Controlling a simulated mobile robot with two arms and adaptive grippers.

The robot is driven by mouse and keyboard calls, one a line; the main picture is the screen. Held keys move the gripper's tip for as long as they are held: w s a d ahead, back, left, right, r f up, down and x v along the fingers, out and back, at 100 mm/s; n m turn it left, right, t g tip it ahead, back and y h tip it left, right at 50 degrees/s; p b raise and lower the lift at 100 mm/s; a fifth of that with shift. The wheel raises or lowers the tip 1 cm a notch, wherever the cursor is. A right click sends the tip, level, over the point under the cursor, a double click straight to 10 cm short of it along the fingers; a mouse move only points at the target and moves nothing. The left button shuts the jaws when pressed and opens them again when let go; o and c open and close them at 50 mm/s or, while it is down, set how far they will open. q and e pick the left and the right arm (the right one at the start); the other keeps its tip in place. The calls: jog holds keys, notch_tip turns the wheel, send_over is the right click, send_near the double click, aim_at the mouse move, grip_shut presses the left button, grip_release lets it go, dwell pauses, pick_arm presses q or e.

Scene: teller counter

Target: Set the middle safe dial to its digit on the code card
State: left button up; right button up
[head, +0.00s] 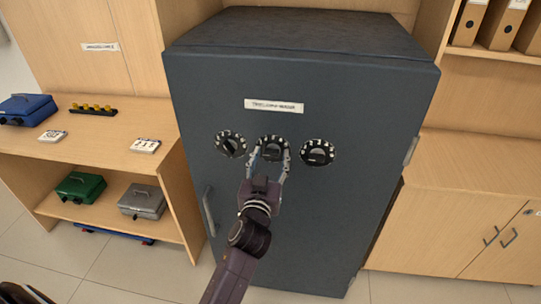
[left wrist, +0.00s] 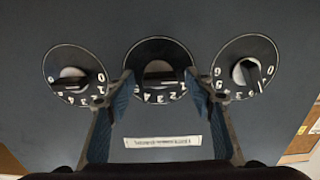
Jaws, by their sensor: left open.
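The safe (head: 300,215) is a dark grey box with three round black dials in a row on its door. The middle dial (head: 273,141) is partly hidden by my left gripper (head: 271,158), which is open with one finger at each side of the dial's lower part. In the left wrist view, the middle dial (left wrist: 158,48) shows a grey knob and white digits between the two fingers (left wrist: 160,85). I cannot tell whether the fingers touch the knob. A small white card (head: 145,146) with dark marks, too small to read, lies on the left counter. My right gripper is not in view.
The left dial (head: 231,144) and right dial (head: 318,153) sit close beside the fingers. A label (head: 274,106) is above them, and a door handle (head: 209,211) is at lower left. Another white card (head: 52,136) and a blue box (head: 27,110) are on the counter.

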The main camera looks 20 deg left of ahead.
pick_arm(q)
jog(key=shift+w, duration=0.15)
jog(key=shift+c, duration=0.6)
jog(key=c, duration=1)
jog(key=shift+c, duration=0.2)
jog(key=shift+m, duration=0.4)
jog(key=shift+m+p, duration=0.55)
jog(key=shift+m, duration=2.05)
jog(key=o, duration=1.2)
jog(key=shift+c, duration=0.2)
